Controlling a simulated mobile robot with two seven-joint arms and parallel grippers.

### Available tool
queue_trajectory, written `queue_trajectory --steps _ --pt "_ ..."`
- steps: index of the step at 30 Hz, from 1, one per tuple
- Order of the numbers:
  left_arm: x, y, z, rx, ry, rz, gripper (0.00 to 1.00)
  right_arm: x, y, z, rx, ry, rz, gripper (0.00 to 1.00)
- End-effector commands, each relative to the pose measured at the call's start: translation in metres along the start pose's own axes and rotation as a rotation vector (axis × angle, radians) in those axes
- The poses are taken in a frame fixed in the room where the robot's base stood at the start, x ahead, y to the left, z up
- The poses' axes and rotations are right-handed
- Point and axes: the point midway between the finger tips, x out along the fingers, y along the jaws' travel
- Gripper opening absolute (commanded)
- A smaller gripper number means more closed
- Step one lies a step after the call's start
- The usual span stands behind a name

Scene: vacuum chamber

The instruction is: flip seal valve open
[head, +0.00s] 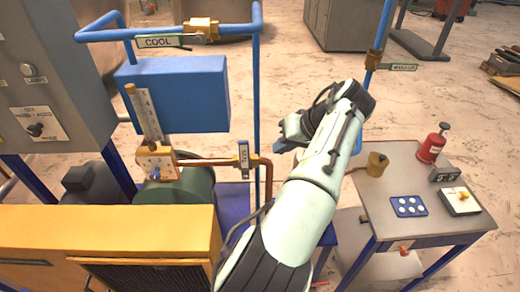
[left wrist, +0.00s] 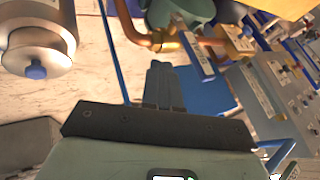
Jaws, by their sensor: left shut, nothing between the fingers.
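The seal valve appears to be the one with the small upright labelled handle (head: 243,160) on the copper pipe, right of the green cylinder; its lettering is hard to read. In the left wrist view a handle with a pale label (left wrist: 197,54) hangs by the copper pipe, just beyond and right of the fingertips. My left gripper (head: 280,146) is right of the handle in the head view, partly hidden by my own wrist. In the left wrist view its fingers (left wrist: 163,80) are together and empty, apart from the handle. My right gripper is not in view.
The COOL valve handle (head: 160,41) is on the upper blue pipe. A blue box (head: 180,92) and a flow gauge (head: 145,112) stand left. Another labelled valve (head: 403,67) is at upper right. A side table (head: 385,205) holds a red bottle (head: 433,145). A silver cylinder (left wrist: 38,40) is at left.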

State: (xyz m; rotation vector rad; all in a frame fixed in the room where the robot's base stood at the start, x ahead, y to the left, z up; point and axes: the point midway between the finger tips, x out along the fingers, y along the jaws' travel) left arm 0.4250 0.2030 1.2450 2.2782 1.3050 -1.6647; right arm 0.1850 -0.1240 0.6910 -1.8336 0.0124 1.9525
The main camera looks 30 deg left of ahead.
Motion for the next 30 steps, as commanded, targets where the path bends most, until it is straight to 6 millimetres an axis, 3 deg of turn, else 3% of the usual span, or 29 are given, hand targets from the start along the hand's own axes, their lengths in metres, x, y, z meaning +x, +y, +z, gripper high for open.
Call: queue_trajectory --steps 4,9,15,30 --pt "0.032 -0.001 0.001 0.001 -0.004 -0.001 0.00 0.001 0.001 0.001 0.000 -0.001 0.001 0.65" --pt "0.041 -0.024 0.001 0.001 -0.001 0.003 0.00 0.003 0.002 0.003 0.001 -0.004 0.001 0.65" --pt "0.047 -0.034 0.001 0.002 0.000 0.002 0.00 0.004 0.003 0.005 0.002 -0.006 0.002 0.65" --pt "0.048 -0.037 0.000 -0.011 -0.006 0.030 0.00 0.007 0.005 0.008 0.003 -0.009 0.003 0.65"
